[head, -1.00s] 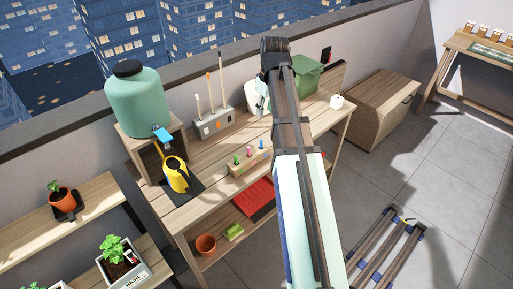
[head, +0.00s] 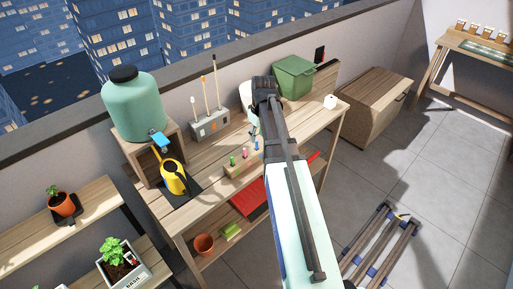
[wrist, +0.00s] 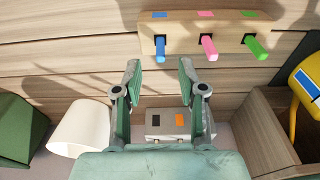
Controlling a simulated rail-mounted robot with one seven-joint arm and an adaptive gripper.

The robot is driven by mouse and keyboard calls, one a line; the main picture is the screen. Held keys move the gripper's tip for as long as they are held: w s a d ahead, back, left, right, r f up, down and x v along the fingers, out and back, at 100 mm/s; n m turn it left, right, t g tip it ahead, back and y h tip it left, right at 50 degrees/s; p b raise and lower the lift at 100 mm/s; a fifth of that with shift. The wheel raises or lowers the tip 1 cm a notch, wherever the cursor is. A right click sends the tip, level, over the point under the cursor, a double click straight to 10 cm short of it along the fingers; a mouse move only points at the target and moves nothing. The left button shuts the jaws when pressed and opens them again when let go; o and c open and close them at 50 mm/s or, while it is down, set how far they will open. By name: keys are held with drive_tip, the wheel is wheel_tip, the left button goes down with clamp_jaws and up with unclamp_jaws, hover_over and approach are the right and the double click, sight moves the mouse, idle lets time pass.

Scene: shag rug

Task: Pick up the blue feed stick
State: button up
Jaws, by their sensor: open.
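The blue feed stick (wrist: 160,50) stands in the left slot of a wooden block (wrist: 181,46) in the wrist view, below a blue mark. A pink stick (wrist: 208,47) and a green stick (wrist: 255,47) stand in the other slots. My gripper (wrist: 159,70) is open and empty. Its two fingers lie left and right of the blue stick in the picture, with their tips just short of it; contact is not visible. In the head view the block (head: 236,172) is on the workbench, and the blue stick (head: 257,145) shows beside my arm, which hides my gripper.
A grey box (wrist: 174,124) with black and orange marks lies below the fingers in the wrist view. A white pot (wrist: 82,128) and green bin (wrist: 20,128) are at left. A yellow watering can (head: 173,178) stands left of the block, near a wooden stand (head: 148,152).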

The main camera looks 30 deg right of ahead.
sight(257, 141)
drive_tip(key=shift+w+a+f+p, duration=0.15)
drive_tip(key=shift+f+p, duration=0.5)
drive_tip(key=shift+f, duration=1.55)
clamp_jaws()
